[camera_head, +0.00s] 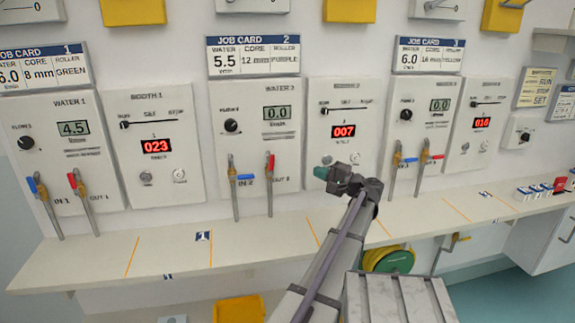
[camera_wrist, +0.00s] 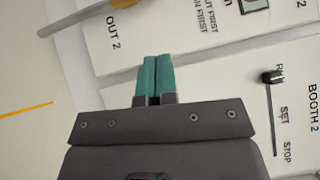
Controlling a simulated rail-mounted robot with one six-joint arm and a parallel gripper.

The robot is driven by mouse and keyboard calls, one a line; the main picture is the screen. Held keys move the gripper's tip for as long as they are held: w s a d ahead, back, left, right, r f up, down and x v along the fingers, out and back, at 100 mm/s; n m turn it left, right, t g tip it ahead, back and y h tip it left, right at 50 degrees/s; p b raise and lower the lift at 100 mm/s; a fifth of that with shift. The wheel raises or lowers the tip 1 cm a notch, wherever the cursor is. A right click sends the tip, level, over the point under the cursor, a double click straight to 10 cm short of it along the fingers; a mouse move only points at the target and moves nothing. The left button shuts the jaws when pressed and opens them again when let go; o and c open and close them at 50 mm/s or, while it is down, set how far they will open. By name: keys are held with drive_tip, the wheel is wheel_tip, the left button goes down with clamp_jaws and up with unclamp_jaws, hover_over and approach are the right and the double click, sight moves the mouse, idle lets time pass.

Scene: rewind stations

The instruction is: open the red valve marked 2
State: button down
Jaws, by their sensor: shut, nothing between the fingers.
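The red valve (camera_head: 270,163) marked OUT 2 is on a pipe at the lower right of the WATER 2 panel (camera_head: 253,110). Its red handle stands upright, roughly along the pipe. My gripper (camera_head: 321,172) is to the right of this valve, apart from it, in front of the BOOTH 2 panel (camera_head: 368,95). In the wrist view its teal fingers (camera_wrist: 154,75) are pressed together with nothing between them. The OUT 2 label (camera_wrist: 113,38) and part of a pipe (camera_wrist: 72,22) show at upper left there. The red handle is not in the wrist view.
The blue valve (camera_head: 242,178) marked IN 2 stands just left of the red one, its handle sideways. Another valve pair (camera_head: 405,160) stands to the right. The bench (camera_head: 180,240) below is mostly clear, with small items (camera_head: 540,190) at its right end.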

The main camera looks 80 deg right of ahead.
sight(271, 166)
drive_tip(key=w+a+p+x, duration=0.1)
drive_tip(key=a+x, duration=0.1)
drive_tip(key=x, duration=1)
drive_tip(key=shift+w, duration=0.45)
drive_tip(key=shift+a+r, duration=0.15)
drive_tip(key=shift+w+a+r+n+g+p, duration=0.25)
drive_tip(key=shift+w+p, duration=0.35)
drive_tip(key=shift+p, duration=0.3)
